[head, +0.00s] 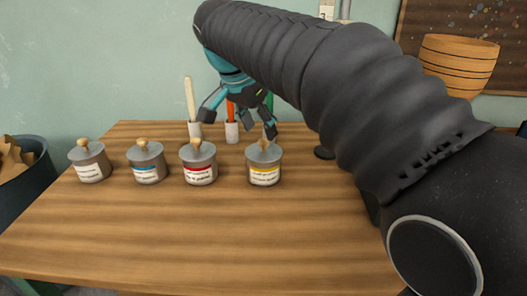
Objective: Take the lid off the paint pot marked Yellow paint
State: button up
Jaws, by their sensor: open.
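The paint pot with the yellow-striped label (264,176) stands upright at the right end of a row of grey pots on the wooden table. Its grey lid (254,154) with a small wooden knob (264,145) sits on top. My gripper (239,129) reaches down from above, its fingers spread open and empty. In the picture it appears above and slightly left of the yellow pot's knob; I cannot tell the exact gap or depth. The label text is too small to read fully.
A red-labelled pot (199,173), a blue-labelled pot (147,170) and a white-labelled pot (89,168) stand to the left, all lidded. Brushes in small holders (195,130) stand behind. The table front (200,240) is clear. A goblet drum (459,62) is at the upper right.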

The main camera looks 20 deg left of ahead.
aim_at(264, 140)
jog(key=b+x, duration=0.1)
jog(key=x, duration=0.4)
jog(key=shift+f, duration=0.1)
grip_shut()
